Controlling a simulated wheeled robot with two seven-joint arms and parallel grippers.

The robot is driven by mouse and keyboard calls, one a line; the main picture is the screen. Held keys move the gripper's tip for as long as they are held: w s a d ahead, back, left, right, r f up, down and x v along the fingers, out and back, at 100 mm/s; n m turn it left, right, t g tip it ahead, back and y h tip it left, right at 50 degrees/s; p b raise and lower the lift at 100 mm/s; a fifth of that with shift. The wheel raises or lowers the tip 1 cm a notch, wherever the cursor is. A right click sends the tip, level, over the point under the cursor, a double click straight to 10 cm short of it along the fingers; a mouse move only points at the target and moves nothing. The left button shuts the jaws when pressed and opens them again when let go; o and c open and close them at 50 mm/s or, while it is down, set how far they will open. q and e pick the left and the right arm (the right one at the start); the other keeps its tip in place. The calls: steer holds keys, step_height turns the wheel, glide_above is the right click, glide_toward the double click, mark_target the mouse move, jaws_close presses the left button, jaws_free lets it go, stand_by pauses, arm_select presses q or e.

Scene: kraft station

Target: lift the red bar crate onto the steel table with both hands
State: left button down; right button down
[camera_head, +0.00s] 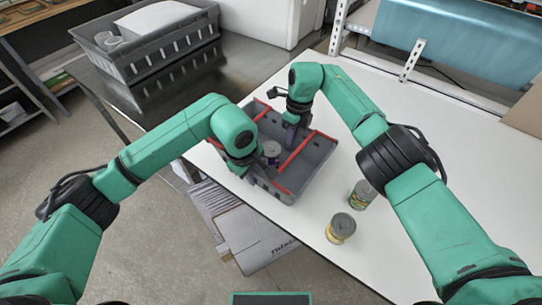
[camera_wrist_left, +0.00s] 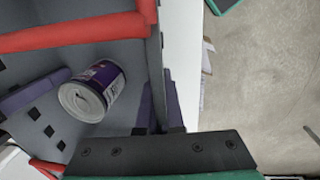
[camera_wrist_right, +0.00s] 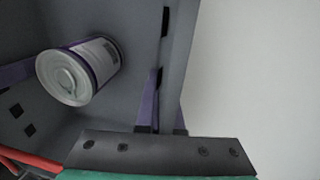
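The bar crate (camera_head: 312,167) is a grey open box with red bars across its top, at the white table's near left edge. I cannot tell whether its base touches the table. A purple can (camera_head: 271,151) lies inside; it also shows in the left wrist view (camera_wrist_left: 93,90) and right wrist view (camera_wrist_right: 78,70). My left gripper (camera_head: 252,166) is shut on the crate's near wall, its purple fingers on either side. My right gripper (camera_head: 294,117) is shut on the far wall the same way. The dark glossy steel table (camera_head: 150,108) stands at the upper left.
A grey basket (camera_head: 150,60) with white things in it takes up the back of the steel table; its front part is clear. Two cans, one green (camera_head: 362,194) and one yellow (camera_head: 341,228), stand right of the crate. Cardboard (camera_head: 245,235) lies below the table edge.

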stand_by(0.4)
